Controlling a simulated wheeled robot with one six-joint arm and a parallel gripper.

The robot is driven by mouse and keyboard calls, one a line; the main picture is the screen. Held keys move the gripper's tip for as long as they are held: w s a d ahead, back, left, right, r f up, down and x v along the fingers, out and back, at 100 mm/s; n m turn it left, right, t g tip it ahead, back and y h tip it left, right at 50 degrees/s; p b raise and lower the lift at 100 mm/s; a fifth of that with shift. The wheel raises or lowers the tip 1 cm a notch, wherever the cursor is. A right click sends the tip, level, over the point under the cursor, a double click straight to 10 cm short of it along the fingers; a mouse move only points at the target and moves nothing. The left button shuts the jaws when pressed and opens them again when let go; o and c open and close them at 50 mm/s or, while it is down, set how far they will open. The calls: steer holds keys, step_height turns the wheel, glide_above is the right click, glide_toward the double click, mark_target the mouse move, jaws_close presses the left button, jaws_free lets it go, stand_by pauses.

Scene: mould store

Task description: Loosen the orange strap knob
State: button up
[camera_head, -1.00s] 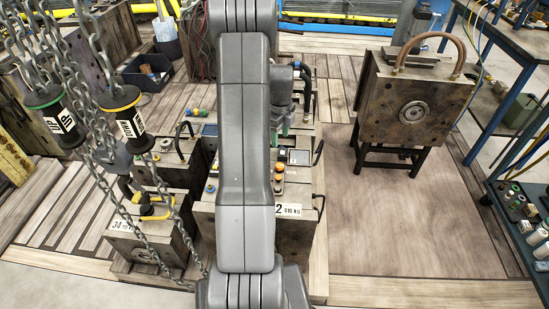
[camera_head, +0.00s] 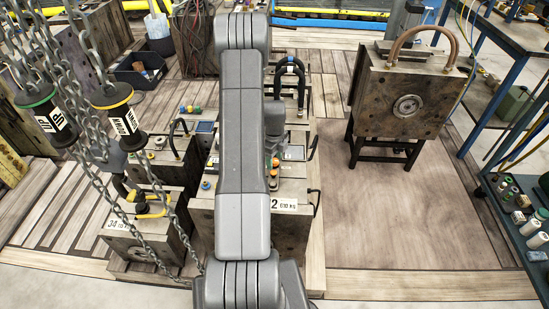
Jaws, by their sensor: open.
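I cannot tell which is the strap knob, and no strap shows clearly. My gripper (camera_head: 272,152) points down over the block, close above the right orange knob. It is open and small in the view. My arm hides the middle of the block top. I cannot tell whether the fingers touch anything.
Black handles (camera_head: 289,70) rise behind the block. Block 34 (camera_head: 145,222) with a yellow-handled fitting stands at left. Chains with yellow and green DOWN and UP pendants (camera_head: 118,115) hang at left. A large mould on a stand (camera_head: 400,100) is at right; floor before it is clear.

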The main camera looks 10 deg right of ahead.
steer(key=shift+c, duration=0.2)
steer(key=c, duration=0.9)
